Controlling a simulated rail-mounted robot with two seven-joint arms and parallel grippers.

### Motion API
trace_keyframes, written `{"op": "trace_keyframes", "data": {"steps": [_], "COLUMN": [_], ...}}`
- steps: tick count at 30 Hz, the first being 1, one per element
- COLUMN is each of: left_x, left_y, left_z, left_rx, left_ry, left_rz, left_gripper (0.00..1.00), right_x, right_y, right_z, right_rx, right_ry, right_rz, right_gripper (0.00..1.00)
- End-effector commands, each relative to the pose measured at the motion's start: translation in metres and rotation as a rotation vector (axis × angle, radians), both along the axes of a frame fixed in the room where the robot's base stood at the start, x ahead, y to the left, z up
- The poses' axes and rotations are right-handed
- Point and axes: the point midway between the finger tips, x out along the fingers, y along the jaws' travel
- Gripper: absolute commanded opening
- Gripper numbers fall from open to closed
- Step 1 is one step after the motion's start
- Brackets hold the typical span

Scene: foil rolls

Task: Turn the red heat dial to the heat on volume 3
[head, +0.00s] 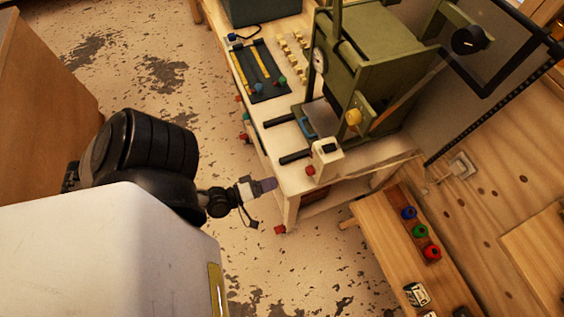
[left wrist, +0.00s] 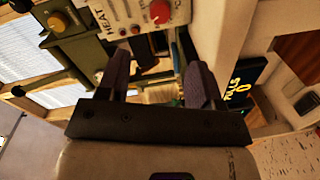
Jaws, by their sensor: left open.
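The red heat dial (left wrist: 160,12) sits on a white panel (left wrist: 118,14) lettered HEAT at the top of the left wrist view. Its scale marks are too small to read. In the head view the dial (head: 310,170) shows small and red on a white box at the front of the green press (head: 365,55). My left gripper (head: 265,186) is open and empty, to the left of and below the box, apart from the dial. In the left wrist view its two dark fingers (left wrist: 158,82) stand apart, below the dial in the picture. My right gripper is not in view.
The table (head: 290,178) carries the press, with two black bars reaching toward its front edge. A dark tray (head: 262,85) with yellow strips lies farther along. A low wooden bench (head: 385,245) holds blue, green and red pieces. The floor between is clear.

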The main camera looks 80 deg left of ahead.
Motion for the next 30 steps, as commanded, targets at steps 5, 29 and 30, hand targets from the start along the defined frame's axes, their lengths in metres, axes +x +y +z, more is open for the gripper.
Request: {"op": "trace_keyframes", "data": {"steps": [5, 29, 30], "left_x": [-0.014, -0.017, -0.017], "left_y": [-0.002, -0.003, -0.003], "left_z": [0.001, 0.002, 0.002], "left_rx": [0.001, 0.003, 0.013], "left_ry": [0.001, 0.0, 0.002], "left_rz": [-0.001, 0.0, -0.001], "left_gripper": [0.6, 0.6, 0.6], "right_x": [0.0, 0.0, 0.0], "right_y": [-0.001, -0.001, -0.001], "right_z": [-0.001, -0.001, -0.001], "right_rx": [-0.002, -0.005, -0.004], "right_ry": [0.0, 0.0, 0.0], "right_rz": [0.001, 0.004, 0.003], "right_gripper": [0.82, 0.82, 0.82]}}
